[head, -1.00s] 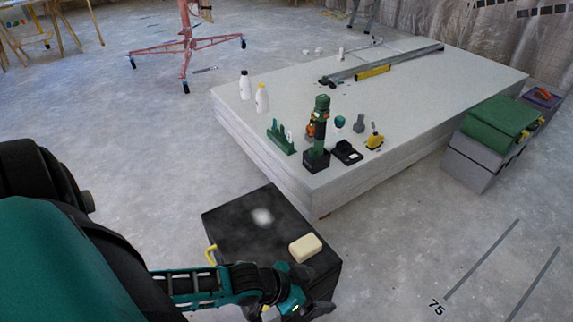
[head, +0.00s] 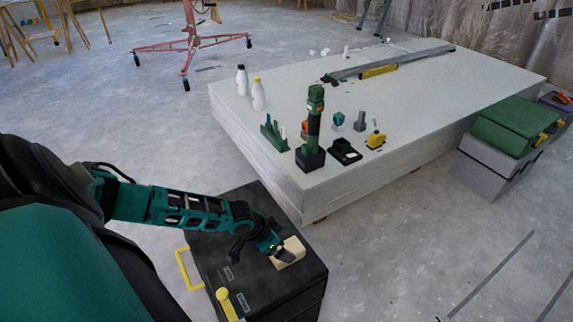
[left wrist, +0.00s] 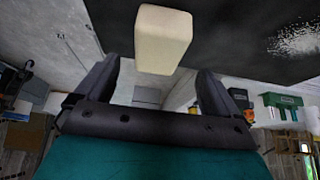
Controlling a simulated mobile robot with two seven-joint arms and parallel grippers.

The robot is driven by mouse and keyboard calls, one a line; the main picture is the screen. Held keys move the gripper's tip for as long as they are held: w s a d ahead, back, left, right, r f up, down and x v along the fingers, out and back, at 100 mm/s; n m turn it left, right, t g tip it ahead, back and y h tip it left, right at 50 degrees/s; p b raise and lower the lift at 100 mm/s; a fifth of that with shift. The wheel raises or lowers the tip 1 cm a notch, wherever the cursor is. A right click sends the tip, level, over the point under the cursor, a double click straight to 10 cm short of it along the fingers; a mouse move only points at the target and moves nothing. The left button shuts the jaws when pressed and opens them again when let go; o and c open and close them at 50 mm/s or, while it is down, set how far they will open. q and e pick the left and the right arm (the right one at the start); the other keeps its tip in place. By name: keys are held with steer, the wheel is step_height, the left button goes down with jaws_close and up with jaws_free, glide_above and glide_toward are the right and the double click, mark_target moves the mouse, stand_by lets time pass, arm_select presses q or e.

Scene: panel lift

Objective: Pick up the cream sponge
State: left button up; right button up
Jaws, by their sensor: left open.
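The cream sponge (head: 290,252) lies on top of a black box (head: 222,262) near its right edge. My left gripper (head: 279,250) is at the sponge, partly covering it in the head view. In the left wrist view the sponge (left wrist: 163,39) shows ahead of the gripper (left wrist: 156,72), roughly centred between the two spread fingers. The left gripper is open; I cannot tell whether a finger touches the sponge. My right gripper is in neither view.
A stack of white panels (head: 420,88) stands behind the box, holding a green drill (head: 313,130), bottles (head: 257,92) and a yellow-marked level. Grey cases with a green lid (head: 507,125) stand at the right. The box has a yellow handle (head: 187,270).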

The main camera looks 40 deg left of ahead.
arm_select(q)
steer(key=b+x, duration=0.2)
steer(key=x, duration=0.2)
steer(key=shift+s+d+f+b, duration=0.1)
steer(key=shift+d+f+b, duration=0.05)
steer(key=shift+f+b, duration=0.2)
steer(key=shift+w+d+f+b, duration=0.1)
steer(key=shift+w+f+b, duration=0.2)
steer(key=shift+w+f, duration=0.1)
steer(key=shift+s, duration=0.1)
steer(key=c, duration=1)
steer(key=shift+c, duration=0.2)
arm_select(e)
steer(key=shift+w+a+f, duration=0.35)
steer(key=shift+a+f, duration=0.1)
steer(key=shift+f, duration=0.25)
arm_select(q)
steer(key=shift+r, duration=0.15)
step_height(320, 180, up, 20)
steer(key=p, duration=0.8)
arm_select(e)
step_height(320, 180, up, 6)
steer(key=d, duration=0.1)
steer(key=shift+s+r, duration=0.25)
